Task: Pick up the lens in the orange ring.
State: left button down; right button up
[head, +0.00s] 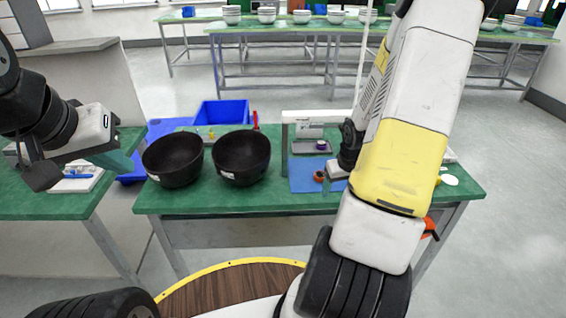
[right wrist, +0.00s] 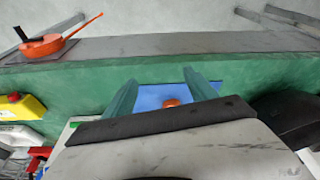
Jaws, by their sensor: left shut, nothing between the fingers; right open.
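The orange ring (head: 319,176) lies on a blue mat (head: 304,172) on the green table; whether a lens sits inside is too small to tell. In the right wrist view the orange ring (right wrist: 171,103) shows between my right fingers, partly hidden below by the gripper body. My right gripper (right wrist: 160,80) is open, with nothing held, and its teal fingers point over the mat. In the head view my right gripper (head: 333,176) is just right of the ring, partly hidden by my arm. My left gripper (head: 122,162) is shut and empty, far left of the ring.
Two black bowls (head: 173,159) (head: 241,157) stand left of the mat, with a blue bin (head: 221,113) behind. A grey stand with a dark round piece (head: 322,145) is behind the mat. An orange pan-like item (right wrist: 45,47) shows near the table's edge.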

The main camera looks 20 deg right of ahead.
aim_at(320, 174)
jog(key=w, duration=0.5)
jog(key=w+f, duration=0.1)
jog(key=w, duration=0.2)
jog(key=shift+w+a, duration=0.1)
jog(key=shift+w, duration=0.1)
jog(key=w, duration=0.3)
jog(key=shift+w, duration=0.4)
jog(key=shift+x, duration=1.45)
grip_shut()
jog(key=shift+r, duration=0.1)
